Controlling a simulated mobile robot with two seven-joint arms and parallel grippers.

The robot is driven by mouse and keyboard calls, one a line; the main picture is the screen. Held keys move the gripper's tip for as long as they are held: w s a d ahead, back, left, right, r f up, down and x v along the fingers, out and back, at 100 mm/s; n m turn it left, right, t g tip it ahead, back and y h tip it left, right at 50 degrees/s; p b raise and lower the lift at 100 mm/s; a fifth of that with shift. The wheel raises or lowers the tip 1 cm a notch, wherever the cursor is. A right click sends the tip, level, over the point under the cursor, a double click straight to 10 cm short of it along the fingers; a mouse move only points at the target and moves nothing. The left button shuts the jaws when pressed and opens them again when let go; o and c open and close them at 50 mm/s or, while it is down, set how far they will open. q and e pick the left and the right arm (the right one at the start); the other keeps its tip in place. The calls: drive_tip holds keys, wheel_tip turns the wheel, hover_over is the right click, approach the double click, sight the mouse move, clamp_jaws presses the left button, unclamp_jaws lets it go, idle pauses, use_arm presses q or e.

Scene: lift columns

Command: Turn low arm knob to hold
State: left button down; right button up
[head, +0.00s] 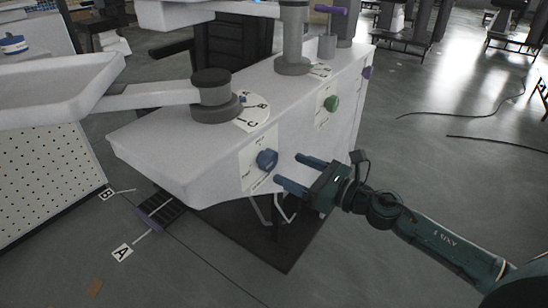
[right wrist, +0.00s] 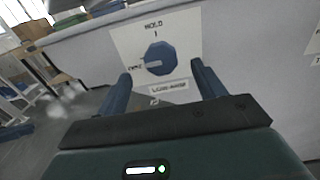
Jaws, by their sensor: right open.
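The low arm knob (head: 267,159) is a blue faceted dial on a white label plate on the front face of the white column housing. In the right wrist view the knob (right wrist: 159,58) sits under the word "HOLD", with a pale mark on its left side towards another label, and a plate below that seems to read "LOW ARM". My right gripper (head: 291,170) is open, its two blue fingers pointing at the knob from the right. In the wrist view the fingers stand lower left and lower right of the knob, apart from it. My left gripper is not in view.
A green knob (head: 331,103) sits on another plate further right on the white housing (head: 200,160). Grey posts and white arms rise above it. A perforated white panel (head: 45,180) stands at left. Floor to the right is mostly clear, with dark cables (head: 460,114).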

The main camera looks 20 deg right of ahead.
sight(273, 160)
drive_tip(key=x, duration=0.5)
drive_tip(key=shift+r+p, duration=0.1)
drive_tip(key=shift+p, duration=0.25)
drive_tip(key=shift+w+a, duration=0.3)
drive_tip(key=shift+w, duration=0.1)
drive_tip(key=c, duration=0.9)
drive_tip(key=shift+c, duration=0.2)
